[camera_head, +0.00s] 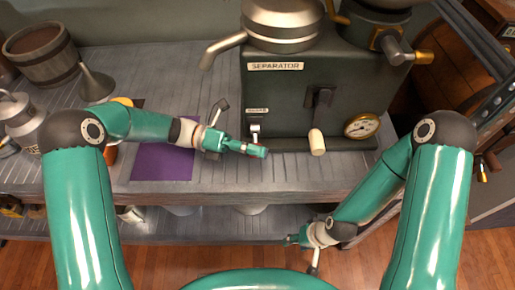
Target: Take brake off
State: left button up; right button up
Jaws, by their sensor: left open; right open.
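The dark green separator (290,95) stands on the grey workbench and carries a "SEPARATOR" plate. A small switch-like metal lever (255,129) sits low on its left front, under a small label (257,111) too small to read surely; it may be the brake. My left gripper (241,131) is open and empty, just in front and left of this small lever. Whether it touches the lever I cannot tell. A crank with a pale handle (317,142) hangs on the separator's front. My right gripper (302,253) is open and empty, low by the bench's front edge.
A round gauge (362,125) is on the separator's right front. A metal spout (222,48) juts out at upper left. A purple cloth (160,165) lies under my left arm. A wooden bucket (42,55), a funnel (96,82) and a metal can (18,112) stand at left.

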pick_arm(q)
grip_shut()
